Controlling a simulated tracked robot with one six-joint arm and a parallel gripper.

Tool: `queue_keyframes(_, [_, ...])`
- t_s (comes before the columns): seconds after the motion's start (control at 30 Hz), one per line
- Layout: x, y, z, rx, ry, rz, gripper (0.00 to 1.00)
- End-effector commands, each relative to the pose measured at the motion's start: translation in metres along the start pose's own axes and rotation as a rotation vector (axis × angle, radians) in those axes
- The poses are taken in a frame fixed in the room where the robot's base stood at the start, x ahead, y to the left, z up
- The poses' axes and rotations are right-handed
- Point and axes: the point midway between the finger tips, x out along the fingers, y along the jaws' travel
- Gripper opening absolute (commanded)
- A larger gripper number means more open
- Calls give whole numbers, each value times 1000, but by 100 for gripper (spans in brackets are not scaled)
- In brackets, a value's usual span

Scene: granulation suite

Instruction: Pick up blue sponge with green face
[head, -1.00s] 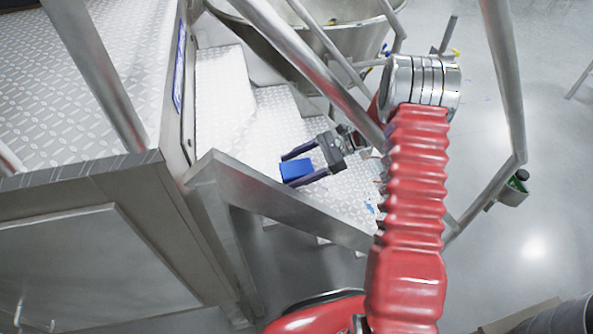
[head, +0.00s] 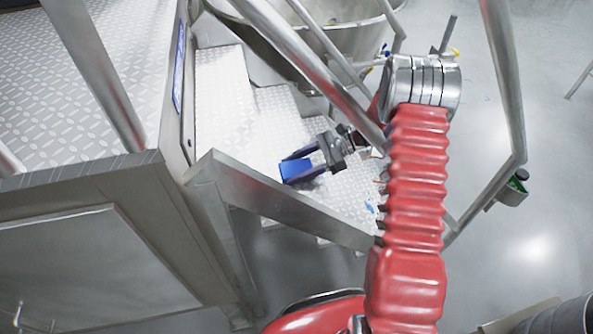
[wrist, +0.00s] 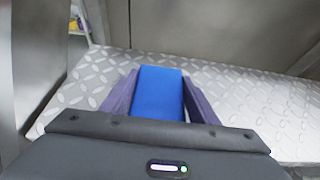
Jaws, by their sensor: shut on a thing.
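The sponge (head: 295,169) shows as a blue block on a step of the metal stair in the head view. It also shows in the wrist view (wrist: 158,92), between the two dark purple fingers. Its green face is not visible. My gripper (head: 298,166) is shut on the sponge, with one finger along each side. In the wrist view, my gripper (wrist: 160,100) has both fingers against the sponge's sides. The sponge appears at or very near the tread; I cannot tell whether it touches it.
The steps have diamond-plate treads (head: 225,85). Steel handrails (head: 300,65) pass close to my arm, and a sloping steel beam (head: 290,215) runs in front of the stair. A large steel vessel (head: 335,38) stands behind. A small holder (head: 513,192) hangs on the right rail.

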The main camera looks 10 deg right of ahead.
Motion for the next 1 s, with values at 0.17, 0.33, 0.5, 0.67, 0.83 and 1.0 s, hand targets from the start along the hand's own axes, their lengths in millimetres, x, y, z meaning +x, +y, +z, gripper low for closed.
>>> queue_keyframes(0.17, [0, 0, 0, 0, 0, 0, 30])
queue_keyframes(0.33, [-1, 0, 2, 0, 0, 0, 30])
queue_keyframes(0.5, [-6, -1, 14, -2, 1, -1, 30])
queue_keyframes(0.67, [-15, 0, 36, -3, 1, -1, 30])
queue_keyframes(0.83, [-27, 0, 64, -3, 1, -1, 30])
queue_keyframes(1.0, [-35, 0, 84, -2, 1, -1, 30])
